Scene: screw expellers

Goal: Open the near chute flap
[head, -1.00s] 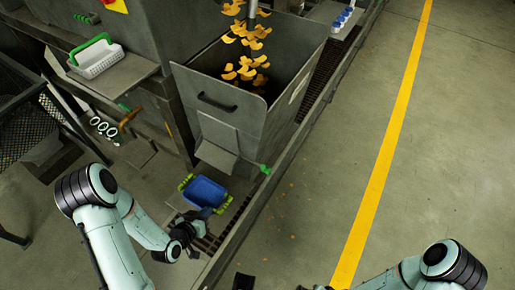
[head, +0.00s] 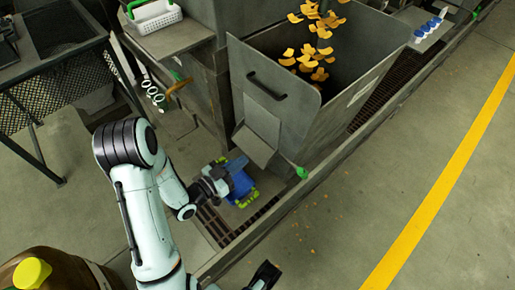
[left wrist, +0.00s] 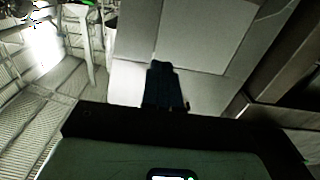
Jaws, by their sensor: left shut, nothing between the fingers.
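The near chute flap (head: 253,146) is a grey metal plate low on the front of the hopper bin (head: 285,105). It slants outward at its lower edge. My left gripper (head: 232,166) is shut and empty, just below and left of the flap. In the left wrist view the dark closed fingers (left wrist: 163,85) overlap a pale grey plate (left wrist: 128,75), which looks like the flap. I cannot tell whether they touch it. A dark part at the bottom edge of the head view may be my right gripper (head: 265,275); its jaws are unclear.
A blue tray (head: 243,186) with yellow-green handles sits under the chute, partly behind my left gripper. A green knob (head: 302,172) juts from the bin's lower corner. A brown drum with a yellow cap (head: 32,272) stands at lower left.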

